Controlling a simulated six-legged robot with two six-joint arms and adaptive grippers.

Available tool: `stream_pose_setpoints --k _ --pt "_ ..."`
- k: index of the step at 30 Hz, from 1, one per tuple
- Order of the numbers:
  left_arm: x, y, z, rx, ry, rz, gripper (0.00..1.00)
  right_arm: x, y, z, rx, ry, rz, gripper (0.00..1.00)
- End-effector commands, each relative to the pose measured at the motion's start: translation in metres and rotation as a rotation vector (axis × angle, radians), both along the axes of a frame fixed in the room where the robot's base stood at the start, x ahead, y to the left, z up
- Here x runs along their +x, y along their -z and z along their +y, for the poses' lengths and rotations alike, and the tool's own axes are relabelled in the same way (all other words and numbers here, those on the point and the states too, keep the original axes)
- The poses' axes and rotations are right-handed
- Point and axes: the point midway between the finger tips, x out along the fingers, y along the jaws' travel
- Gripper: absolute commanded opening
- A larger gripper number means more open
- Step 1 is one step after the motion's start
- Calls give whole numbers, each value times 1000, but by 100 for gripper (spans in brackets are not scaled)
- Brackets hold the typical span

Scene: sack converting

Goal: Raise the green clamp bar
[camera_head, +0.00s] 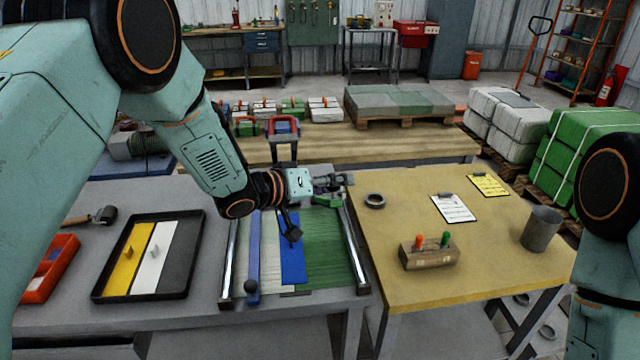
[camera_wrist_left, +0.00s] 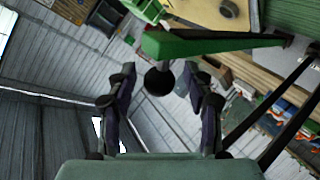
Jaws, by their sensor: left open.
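The green clamp bar (camera_head: 326,201) is partly hidden by my left gripper in the head view, near the far right of the metal-railed frame. In the left wrist view the green bar (camera_wrist_left: 200,44) runs across the top, with a dark round knob (camera_wrist_left: 159,80) at its near end. My left gripper (camera_head: 338,181) is over that end of the frame. Its fingers (camera_wrist_left: 160,92) are open, one on each side of the knob; I cannot tell whether they touch it. Only part of my right arm shows, and its gripper is out of sight.
A blue bar (camera_head: 254,255) with a dark knob lies along the frame's left. Left is a black tray (camera_head: 190,255) of coloured strips. The yellow table (camera_head: 480,260) holds a wooden block (camera_head: 428,256), a ring (camera_head: 375,201) and a grey cup (camera_head: 541,229).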

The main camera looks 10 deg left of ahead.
Motion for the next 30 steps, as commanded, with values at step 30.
stream_pose_setpoints --k 30 --pt "-80 -38 75 0 1 -1 52 0 0 0 0 0 0 35"
